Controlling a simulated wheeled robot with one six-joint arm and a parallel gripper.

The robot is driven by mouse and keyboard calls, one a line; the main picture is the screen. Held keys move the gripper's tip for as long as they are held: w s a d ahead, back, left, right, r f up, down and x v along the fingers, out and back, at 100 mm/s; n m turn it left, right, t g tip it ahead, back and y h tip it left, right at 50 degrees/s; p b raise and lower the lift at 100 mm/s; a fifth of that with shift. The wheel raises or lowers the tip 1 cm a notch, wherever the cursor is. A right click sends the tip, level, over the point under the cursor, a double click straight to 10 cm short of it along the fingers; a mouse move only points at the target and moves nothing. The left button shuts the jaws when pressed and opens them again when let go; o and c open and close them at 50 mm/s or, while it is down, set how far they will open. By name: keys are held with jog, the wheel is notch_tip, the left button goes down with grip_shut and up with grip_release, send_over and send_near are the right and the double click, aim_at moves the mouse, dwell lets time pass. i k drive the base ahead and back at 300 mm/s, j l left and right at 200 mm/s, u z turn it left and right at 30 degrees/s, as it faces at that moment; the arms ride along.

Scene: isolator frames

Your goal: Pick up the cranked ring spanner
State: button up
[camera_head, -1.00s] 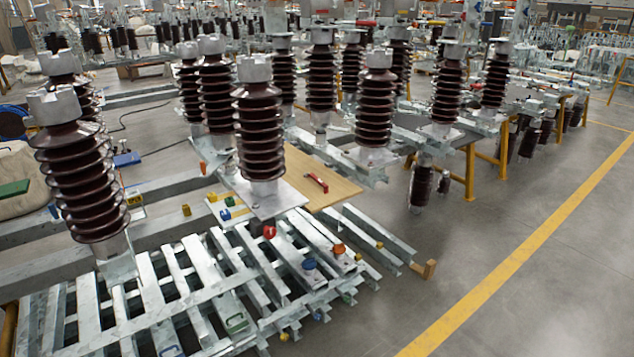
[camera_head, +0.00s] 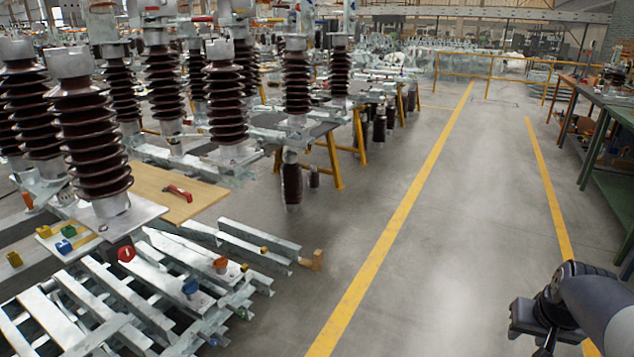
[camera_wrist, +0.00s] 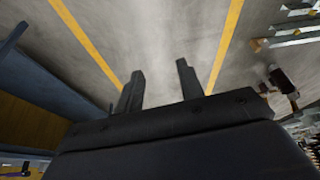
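I cannot make out a cranked ring spanner in either view. My gripper (camera_wrist: 160,67) shows in the wrist view with its two dark fingers apart and nothing between them, over bare grey floor. In the head view, part of my arm is at the lower right, and the fingers cannot be made out there. A small red object (camera_head: 179,193) lies on a wooden board (camera_head: 150,183) at the left, too small to identify surely.
Brown ribbed insulators (camera_head: 90,150) on galvanised steel frames (camera_head: 120,300) fill the left. A green workbench (camera_head: 612,110) with items on it stands at the right. Between them is a clear grey floor with yellow lines (camera_head: 400,225). A wooden block (camera_head: 317,260) sticks out at a frame's end.

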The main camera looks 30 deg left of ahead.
aim_at(189, 195)
jog(key=i+j+u, duration=1.05)
jog(key=i+u, duration=0.65)
jog(key=i, duration=0.15)
jog(key=i+l+u, duration=0.2)
jog(key=i+u, duration=0.25)
jog(key=i+l+u, duration=0.4)
jog(key=i, duration=0.15)
